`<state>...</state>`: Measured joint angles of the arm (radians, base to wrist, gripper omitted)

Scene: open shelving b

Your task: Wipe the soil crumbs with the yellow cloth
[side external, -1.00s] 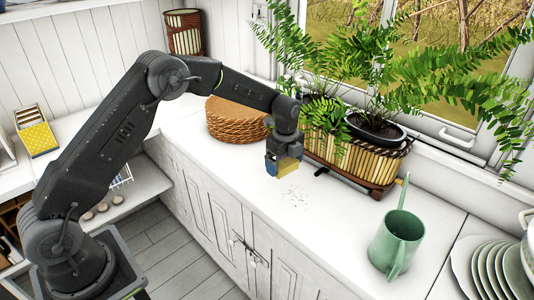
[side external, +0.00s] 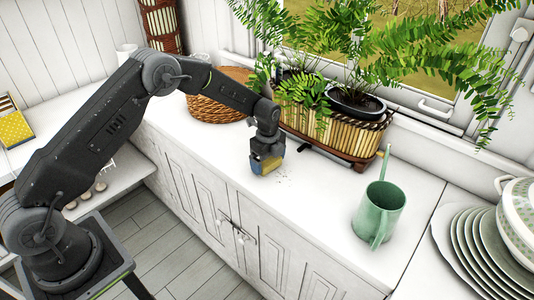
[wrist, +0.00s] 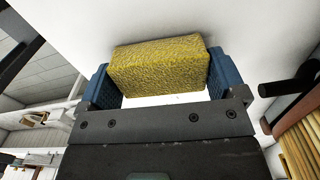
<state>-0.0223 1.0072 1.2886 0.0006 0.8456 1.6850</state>
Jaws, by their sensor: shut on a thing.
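The yellow cloth (wrist: 160,66) is a thick, block-like textured piece held between the two blue fingers of my gripper (wrist: 158,82) in the wrist view. In the side view my gripper (side external: 266,163) is low over the white counter, with the cloth (side external: 264,166) at or very near the surface; I cannot tell if it touches. Any crumbs under the cloth are hidden.
A bamboo planter (side external: 325,133) with ferns stands behind the gripper by the window. A wicker basket (side external: 215,108) is to the left. A green watering can (side external: 380,210) and stacked plates (side external: 470,250) are at the right. The counter's front edge is close.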

